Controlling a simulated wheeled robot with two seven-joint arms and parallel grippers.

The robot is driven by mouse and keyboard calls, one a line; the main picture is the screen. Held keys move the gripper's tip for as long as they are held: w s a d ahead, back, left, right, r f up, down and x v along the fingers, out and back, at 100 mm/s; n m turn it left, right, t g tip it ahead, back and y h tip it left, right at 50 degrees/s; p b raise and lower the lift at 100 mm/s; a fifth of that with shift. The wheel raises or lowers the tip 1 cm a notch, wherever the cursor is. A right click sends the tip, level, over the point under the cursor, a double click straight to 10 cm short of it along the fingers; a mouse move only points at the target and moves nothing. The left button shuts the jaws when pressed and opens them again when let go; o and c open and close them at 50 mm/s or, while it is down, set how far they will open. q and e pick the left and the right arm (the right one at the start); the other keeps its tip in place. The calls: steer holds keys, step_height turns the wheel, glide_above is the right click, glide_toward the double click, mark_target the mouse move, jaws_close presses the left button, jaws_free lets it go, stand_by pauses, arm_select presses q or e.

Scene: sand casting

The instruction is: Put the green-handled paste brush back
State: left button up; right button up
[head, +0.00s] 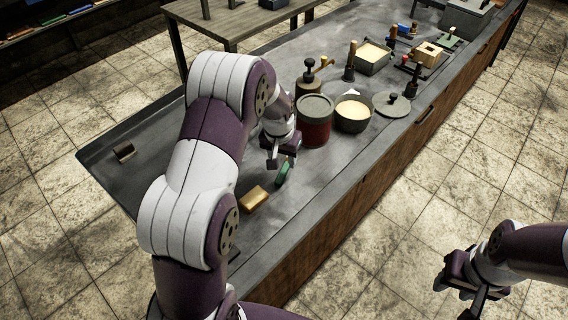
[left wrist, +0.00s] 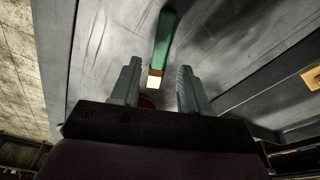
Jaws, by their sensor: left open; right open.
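The green-handled brush (head: 282,173) lies on the grey bench top, just below and in front of my left gripper in the head view. In the left wrist view the green handle (left wrist: 164,40) points away, with a pale end (left wrist: 155,80) lying between the lines of the fingers. My left gripper (head: 281,158) is open above the brush, with its fingers (left wrist: 158,72) apart; contact cannot be told. My right gripper (head: 458,297) is open and empty, out over the floor at the lower right.
A dark red lidded can (head: 316,133) stands just right of the left gripper, beside a pan of pale material (head: 352,113) and a grey knobbed lid (head: 391,106). A tan block (head: 254,200) lies near the brush. The bench's left end is mostly clear around a small dark block (head: 124,152).

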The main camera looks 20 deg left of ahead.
arm_select(q)
step_height(320, 180, up, 8)
steer(key=s, duration=0.3)
steer(key=s+d, duration=0.3)
steer(key=s, duration=0.6)
steer(key=s+d+f, duration=0.1)
steer(key=s+d, duration=0.3)
steer(key=s, duration=0.5)
steer(key=shift+s+d+m+g, duration=0.15)
steer(key=shift+s+m+g, duration=0.15)
steer(key=shift+m+g, duration=0.1)
